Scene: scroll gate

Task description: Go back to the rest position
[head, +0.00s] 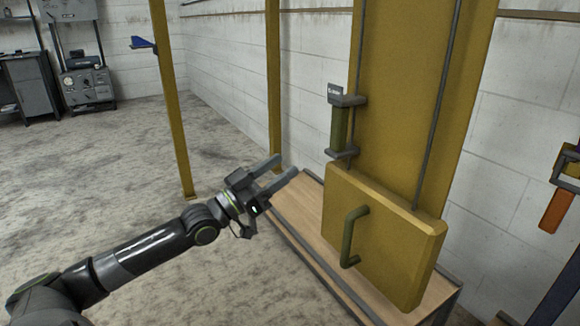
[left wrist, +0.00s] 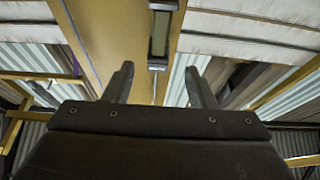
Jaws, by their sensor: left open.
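My left gripper (head: 287,166) is open and empty, its two fingers apart and pointing up and to the right. It hangs in the air left of the yellow gate panel (head: 410,100) and shows no contact with it. In the left wrist view, the open fingers (left wrist: 160,68) frame the panel above, with nothing between them. My right gripper is not in view.
A yellow block (head: 390,240) with a green handle (head: 350,235) sits on a wooden-topped bench (head: 300,205). An olive cylinder (head: 340,128) stands between grey brackets. Yellow posts (head: 172,110) rise behind my left arm. Grey floor (head: 100,170) is open at left.

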